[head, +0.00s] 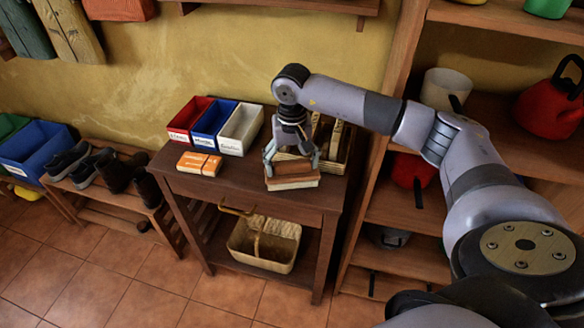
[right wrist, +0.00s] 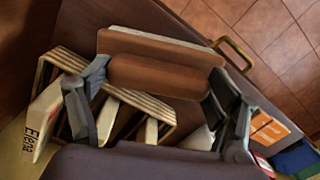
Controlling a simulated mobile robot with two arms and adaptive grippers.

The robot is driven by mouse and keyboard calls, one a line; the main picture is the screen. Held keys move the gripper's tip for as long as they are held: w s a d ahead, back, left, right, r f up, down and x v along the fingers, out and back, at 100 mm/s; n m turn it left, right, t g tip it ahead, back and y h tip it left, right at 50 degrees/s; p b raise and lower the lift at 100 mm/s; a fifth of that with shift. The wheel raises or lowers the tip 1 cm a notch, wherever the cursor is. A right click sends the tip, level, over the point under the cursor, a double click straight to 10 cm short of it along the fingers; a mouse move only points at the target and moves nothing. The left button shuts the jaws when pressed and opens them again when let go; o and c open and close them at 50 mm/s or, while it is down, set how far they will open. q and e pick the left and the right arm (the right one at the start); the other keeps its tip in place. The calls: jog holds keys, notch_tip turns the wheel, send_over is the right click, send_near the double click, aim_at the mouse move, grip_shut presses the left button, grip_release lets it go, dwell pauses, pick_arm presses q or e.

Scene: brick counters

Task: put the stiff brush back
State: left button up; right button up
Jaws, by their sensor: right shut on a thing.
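My right gripper (head: 292,168) is low over the front right part of the wooden side table (head: 235,190). Its fingers are closed on the sides of the brown stiff brush (head: 292,182), which has a pale layer along its lower edge. In the right wrist view the brush (right wrist: 165,76) lies crosswise between the fingertips (right wrist: 158,92). The brush is close to the tabletop, and I cannot tell whether it touches it. A slatted wooden crate (right wrist: 150,103) with pale items stands directly beside it, partly hidden by my gripper. My left gripper is not in view.
Red (head: 189,115), blue (head: 212,122) and white (head: 240,130) labelled bins stand left of my gripper, with orange boxes (head: 199,163) in front. A basket (head: 264,245) sits on the lower shelf. A tall shelf unit (head: 378,140) rises close on the right.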

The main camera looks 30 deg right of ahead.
notch_tip(320, 180, down, 2)
jog(key=shift+f, duration=0.1)
jog(key=shift+f, duration=0.2)
jog(key=o, duration=1)
jog(key=shift+o, duration=0.2)
